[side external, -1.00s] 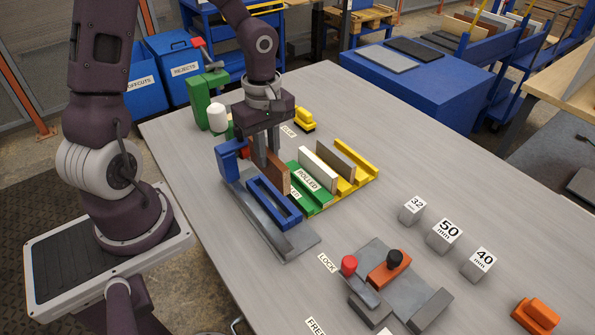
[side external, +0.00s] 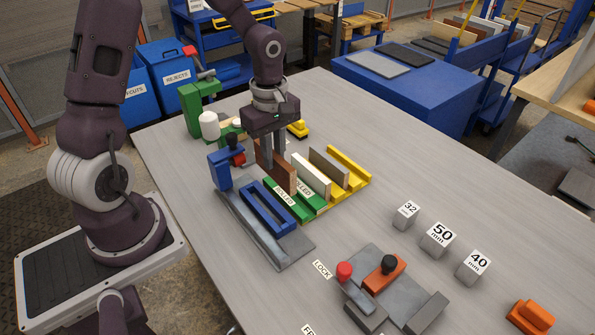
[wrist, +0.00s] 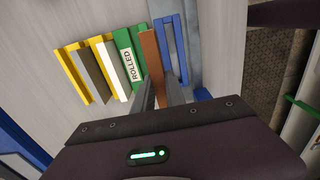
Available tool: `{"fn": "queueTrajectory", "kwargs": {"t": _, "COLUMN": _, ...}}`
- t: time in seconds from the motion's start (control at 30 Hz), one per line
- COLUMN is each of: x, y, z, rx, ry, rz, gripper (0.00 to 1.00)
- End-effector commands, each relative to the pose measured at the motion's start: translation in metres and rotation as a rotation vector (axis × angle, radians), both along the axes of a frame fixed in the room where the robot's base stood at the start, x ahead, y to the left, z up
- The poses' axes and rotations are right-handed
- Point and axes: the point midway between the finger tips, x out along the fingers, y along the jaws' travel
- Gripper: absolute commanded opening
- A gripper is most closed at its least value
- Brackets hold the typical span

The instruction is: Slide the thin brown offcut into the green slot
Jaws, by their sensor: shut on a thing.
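My gripper (side external: 272,150) is shut on the thin brown offcut (side external: 284,175), which stands upright on edge between the fingers. The green slot (side external: 311,207) has low green walls with "ROLLED" labels; the offcut hides its far part in the side view. The offcut's lower edge appears close to the green walls, but I cannot tell whether it is inside the slot. In the wrist view the offcut (wrist: 151,55) lies between the green piece (wrist: 139,65) and the blue frame, just right of the green.
A blue frame (side external: 268,207) on a grey plate stands beside the green slot. On the other side are a white board (side external: 311,175), a grey-brown board (side external: 329,167) and a yellow rack (side external: 350,169). A dark and red knob (side external: 234,148) stands behind the blue post (side external: 220,170).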

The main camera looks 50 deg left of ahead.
Motion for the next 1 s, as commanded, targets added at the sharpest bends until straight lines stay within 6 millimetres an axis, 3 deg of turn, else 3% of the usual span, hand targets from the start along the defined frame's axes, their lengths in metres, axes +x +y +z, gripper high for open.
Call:
{"fn": "queueTrajectory", "kwargs": {"t": 0.1, "x": 0.031, "y": -0.001, "z": -0.004, "rx": 0.0, "ry": 0.0, "rz": -0.003, "gripper": 0.0}}
{"fn": "queueTrajectory", "kwargs": {"t": 0.2, "x": 0.043, "y": -0.002, "z": -0.005, "rx": 0.0, "ry": 0.001, "rz": -0.004, "gripper": 0.0}}
{"fn": "queueTrajectory", "kwargs": {"t": 0.53, "x": 0.043, "y": -0.002, "z": -0.007, "rx": 0.001, "ry": 0.002, "rz": -0.004, "gripper": 0.0}}
{"fn": "queueTrajectory", "kwargs": {"t": 1.0, "x": 0.043, "y": -0.002, "z": -0.057, "rx": 0.0, "ry": 0.003, "rz": -0.004, "gripper": 0.0}}
